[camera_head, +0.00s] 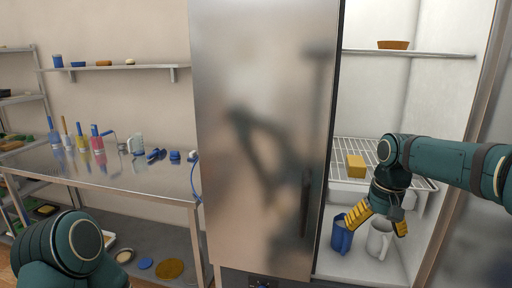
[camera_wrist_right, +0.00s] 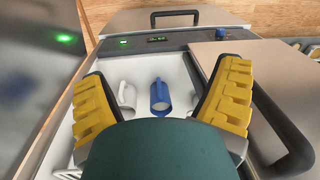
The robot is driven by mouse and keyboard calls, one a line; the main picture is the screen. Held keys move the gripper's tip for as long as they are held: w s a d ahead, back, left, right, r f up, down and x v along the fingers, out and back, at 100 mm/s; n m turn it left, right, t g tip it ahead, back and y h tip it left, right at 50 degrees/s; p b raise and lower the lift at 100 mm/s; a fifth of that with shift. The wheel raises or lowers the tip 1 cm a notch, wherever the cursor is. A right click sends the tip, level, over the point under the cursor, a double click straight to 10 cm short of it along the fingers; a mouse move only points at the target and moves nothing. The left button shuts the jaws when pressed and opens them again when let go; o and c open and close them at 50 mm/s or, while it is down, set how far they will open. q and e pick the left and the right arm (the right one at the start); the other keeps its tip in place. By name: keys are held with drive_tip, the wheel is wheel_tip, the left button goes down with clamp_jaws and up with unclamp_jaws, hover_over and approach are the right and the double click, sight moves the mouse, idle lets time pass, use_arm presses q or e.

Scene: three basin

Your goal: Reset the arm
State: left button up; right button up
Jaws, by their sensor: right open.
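My right gripper (camera_head: 376,218) has yellow ribbed fingers and is open and empty. It hangs at the opening of the fridge-like cabinet, by the front of the wire shelf (camera_head: 428,184). In the right wrist view my gripper (camera_wrist_right: 168,100) has its fingers spread wide with nothing between the pads. A blue cup (camera_head: 341,236) and a white mug (camera_head: 379,240) stand on the cabinet floor below it. The wrist view shows the blue cup (camera_wrist_right: 160,95) and white mug (camera_wrist_right: 127,97) beyond the fingers. A dark green link of my left arm shows at lower left; its gripper is out of view.
A yellow block (camera_head: 356,166) sits on the wire shelf, close to my right wrist. A brown bowl (camera_head: 393,44) is on the upper shelf. A steel door (camera_head: 262,130) stands left of the opening. A steel table (camera_head: 130,178) with bottles is at left.

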drive_tip(key=w+a+f+y, duration=0.1)
drive_tip(key=a+f, duration=0.4)
drive_tip(key=f, duration=0.6)
drive_tip(key=s+a+f, duration=0.3)
drive_tip(key=f, duration=0.4)
drive_tip(key=s+a+f+y, duration=0.1)
drive_tip(key=s+a+f, duration=0.2)
drive_tip(key=f, duration=0.4)
drive_tip(key=s+a+f+y, duration=0.1)
drive_tip(key=s+a+f, duration=0.2)
drive_tip(key=f, duration=0.4)
drive_tip(key=shift+s+a+f+n+t, duration=0.3)
drive_tip(key=shift+s+a+f, duration=0.05)
drive_tip(key=shift+s, duration=0.35)
drive_tip(key=shift+o, duration=1)
drive_tip(key=s+a+f, duration=0.1)
drive_tip(key=s+f, duration=0.1)
drive_tip(key=s, duration=0.3)
drive_tip(key=s+a+f+m, duration=0.1)
drive_tip(key=s+f, duration=0.2)
drive_tip(key=s, duration=0.2)
drive_tip(key=shift+a+f+t, duration=0.2)
drive_tip(key=shift+f+t, duration=0.15)
drive_tip(key=shift+t, duration=0.05)
